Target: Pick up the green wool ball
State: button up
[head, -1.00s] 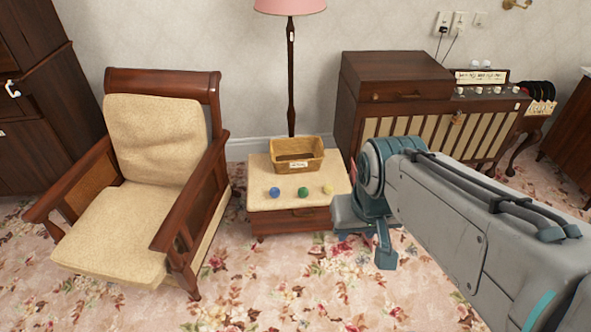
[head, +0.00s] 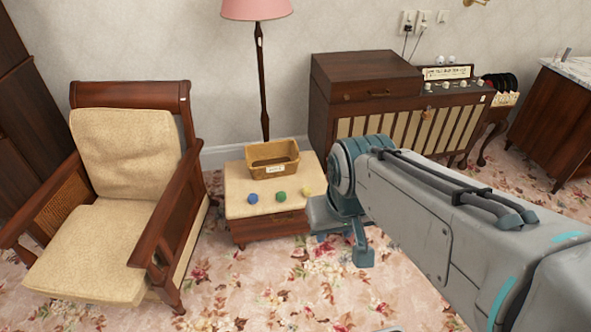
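The green wool ball (head: 281,196) lies on the pale top of a low wooden table (head: 238,209), in front of a wicker basket. A blue ball (head: 253,198) is to its left and a yellow ball (head: 307,191) to its right. My gripper (head: 344,262) hangs at the end of my arm, to the right of the table and apart from the balls. Part of it is hidden behind my arm links, and I cannot tell whether its fingers are open or shut.
The wicker basket (head: 273,159) with a label stands behind the balls. A wooden armchair (head: 107,252) is left of the table, a floor lamp (head: 262,80) behind it, and a wooden radio cabinet (head: 365,77) behind my arm. Flowered carpet (head: 240,300) in front is clear.

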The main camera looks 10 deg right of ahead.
aim_at(281, 196)
jog(key=u, duration=0.6)
jog(key=i, duration=1.05)
jog(key=z, duration=0.35)
jog(key=i, duration=0.95)
jog(key=z, duration=0.85)
